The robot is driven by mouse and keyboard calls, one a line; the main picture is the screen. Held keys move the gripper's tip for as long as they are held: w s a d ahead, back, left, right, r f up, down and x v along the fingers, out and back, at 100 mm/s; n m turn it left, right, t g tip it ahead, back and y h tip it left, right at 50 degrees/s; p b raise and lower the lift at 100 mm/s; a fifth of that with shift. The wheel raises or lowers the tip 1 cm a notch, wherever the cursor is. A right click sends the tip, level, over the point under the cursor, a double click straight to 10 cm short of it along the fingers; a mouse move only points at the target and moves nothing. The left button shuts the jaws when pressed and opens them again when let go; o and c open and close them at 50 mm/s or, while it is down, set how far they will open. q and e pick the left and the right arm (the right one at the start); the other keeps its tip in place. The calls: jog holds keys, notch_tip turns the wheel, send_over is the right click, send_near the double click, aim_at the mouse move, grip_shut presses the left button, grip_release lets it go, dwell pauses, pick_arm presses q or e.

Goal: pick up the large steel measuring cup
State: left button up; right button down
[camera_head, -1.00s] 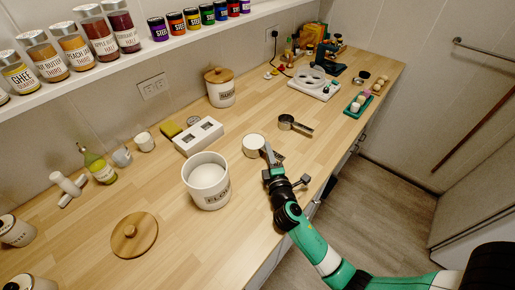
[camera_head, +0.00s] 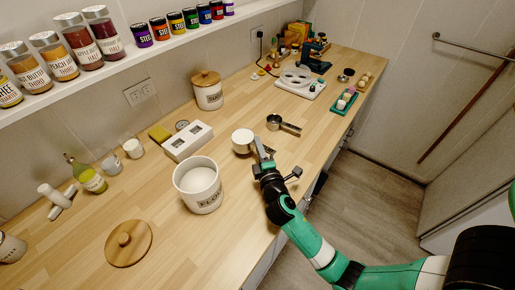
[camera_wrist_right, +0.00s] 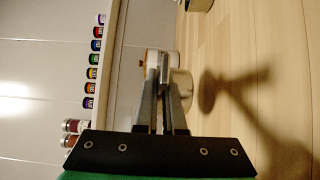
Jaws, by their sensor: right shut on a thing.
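The large steel measuring cup (camera_head: 242,141) is near the middle of the counter in the head view, its round opening pale inside. My right gripper (camera_head: 262,158) is shut on its handle from the front. In the right wrist view the cup (camera_wrist_right: 181,84) is just beyond the closed fingers (camera_wrist_right: 163,68). A shadow lies apart from it on the wood, so it appears held a little above the counter. A second steel measuring cup (camera_head: 274,122) lies behind it to the right. My left gripper is not in view.
An open flour canister (camera_head: 198,189) stands left of the cup, with its wooden lid (camera_head: 128,243) flat on the counter. A white box with two openings (camera_head: 186,143) and a lidded canister (camera_head: 208,92) are behind. A kitchen scale (camera_head: 300,84) stands farther right.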

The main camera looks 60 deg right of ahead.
jog(key=s+a+r+p, duration=0.8)
jog(key=a+r+p, duration=0.1)
jog(key=a+p, duration=0.1)
jog(key=shift+s+a+r+p, duration=0.3)
jog(key=shift+a+r+p, duration=0.1)
jog(key=shift+a, duration=0.1)
